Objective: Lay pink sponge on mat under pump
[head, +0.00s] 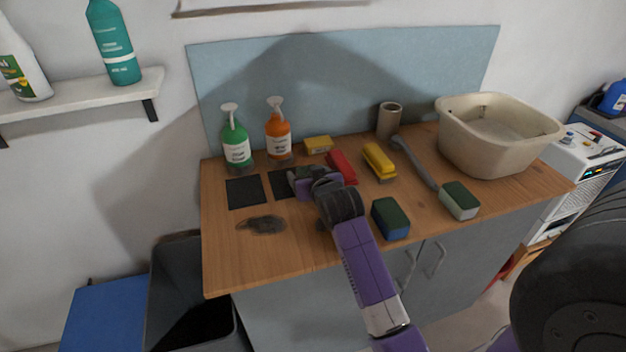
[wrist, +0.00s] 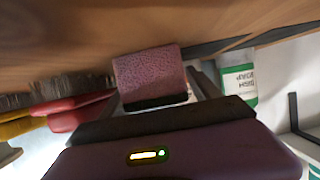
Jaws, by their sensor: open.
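The pink sponge (wrist: 150,75), with a dark layer on one face, sits between the parted fingers of my gripper (wrist: 158,92) in the wrist view, close to the wooden top. Whether it rests on wood or mat, I cannot tell. In the head view my gripper (head: 306,182) is low over the counter and hides most of the sponge. A dark square mat (head: 280,184) lies in front of the orange pump bottle (head: 278,140), partly covered by my gripper. Another dark mat (head: 245,192) lies bare before the green pump bottle (head: 235,147).
Right of my gripper lie a red item (head: 341,167), a yellow brush (head: 379,162), a grey-handled tool (head: 413,162), a blue-green sponge (head: 390,219) and a pale green sponge (head: 460,201). A beige basin (head: 490,150) stands at right. A dark smear (head: 262,225) marks the front left.

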